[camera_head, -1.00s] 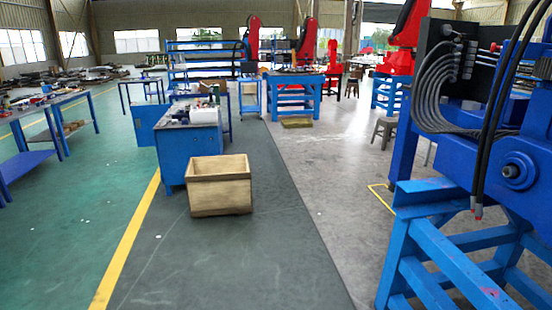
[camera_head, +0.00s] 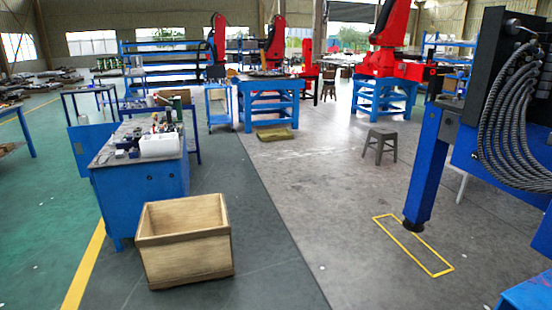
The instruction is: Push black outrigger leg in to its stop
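A blue crane stand is at the right edge. A blue outrigger leg (camera_head: 428,170) slants down from it to a black foot (camera_head: 413,225) at the yellow floor outline. A black block (camera_head: 506,60) with several grey hoses (camera_head: 510,125) is mounted above. I cannot make out a separate black leg, and the stand's right part is cut off by the frame. Neither of my grippers is in view.
An open wooden crate (camera_head: 185,258) stands on the floor at left, in front of a blue workbench (camera_head: 135,200). A stool (camera_head: 380,146) and a blue stand (camera_head: 268,108) are farther back. The grey floor (camera_head: 310,200) between is clear.

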